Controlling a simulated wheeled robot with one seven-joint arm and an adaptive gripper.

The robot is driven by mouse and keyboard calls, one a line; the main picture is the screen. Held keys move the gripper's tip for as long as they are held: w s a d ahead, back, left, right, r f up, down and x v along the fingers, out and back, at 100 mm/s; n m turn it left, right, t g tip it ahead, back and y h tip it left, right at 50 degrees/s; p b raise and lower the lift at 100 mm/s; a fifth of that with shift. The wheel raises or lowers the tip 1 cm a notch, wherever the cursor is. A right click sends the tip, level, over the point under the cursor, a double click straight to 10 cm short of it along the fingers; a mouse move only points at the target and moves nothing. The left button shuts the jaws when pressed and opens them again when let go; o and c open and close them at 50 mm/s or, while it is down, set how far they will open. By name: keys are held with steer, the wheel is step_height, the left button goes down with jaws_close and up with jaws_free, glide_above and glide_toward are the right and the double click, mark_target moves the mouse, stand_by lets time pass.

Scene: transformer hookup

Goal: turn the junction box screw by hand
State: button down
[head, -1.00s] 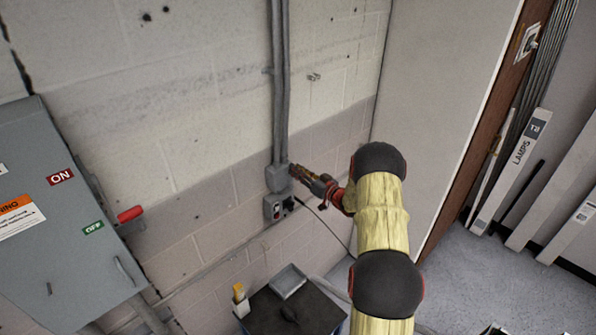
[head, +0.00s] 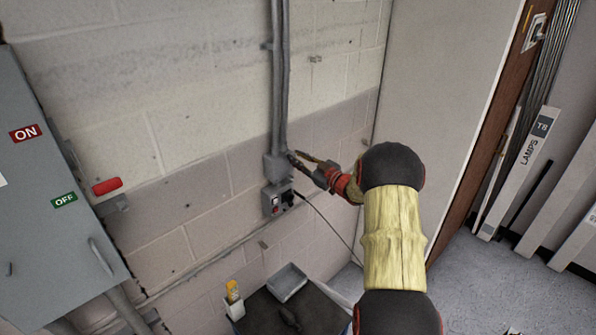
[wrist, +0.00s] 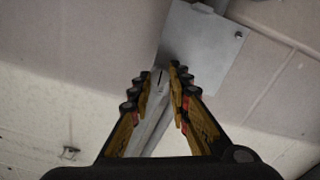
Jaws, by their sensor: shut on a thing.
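The grey junction box (head: 275,168) is on the wall at the foot of two vertical conduits. In the wrist view its flat cover (wrist: 205,45) fills the upper middle, with a small screw head near its upper right corner. My gripper (head: 298,156) reaches the box from the right. In the wrist view my gripper (wrist: 161,76) has its fingertips close together at the cover's lower left corner, shut on the junction box screw (wrist: 160,76). The screw is tiny there and mostly hidden between the tips.
A switch box (head: 278,199) with a cable sits just below. A grey electrical cabinet (head: 60,200) with a red handle is at left. A dark cart top (head: 262,315) with a grey tray (head: 287,282) stands below. A pale panel (head: 440,110) rises at right.

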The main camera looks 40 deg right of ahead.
steer(key=n+b, duration=0.9)
steer(key=b, duration=0.2)
steer(key=n+b, duration=0.8)
steer(key=b, duration=0.4)
steer(key=n+b, duration=0.9)
steer(key=b, duration=0.3)
steer(key=shift+f+n, duration=0.3)
steer(key=shift+f, duration=0.1)
steer(key=c, duration=1.9)
jaws_free()
steer(key=shift+o, duration=1.2)
steer(key=shift+r, duration=0.1)
steer(key=s+d, duration=0.1)
steer(key=s, duration=1.1)
steer(key=shift+d, duration=0.35)
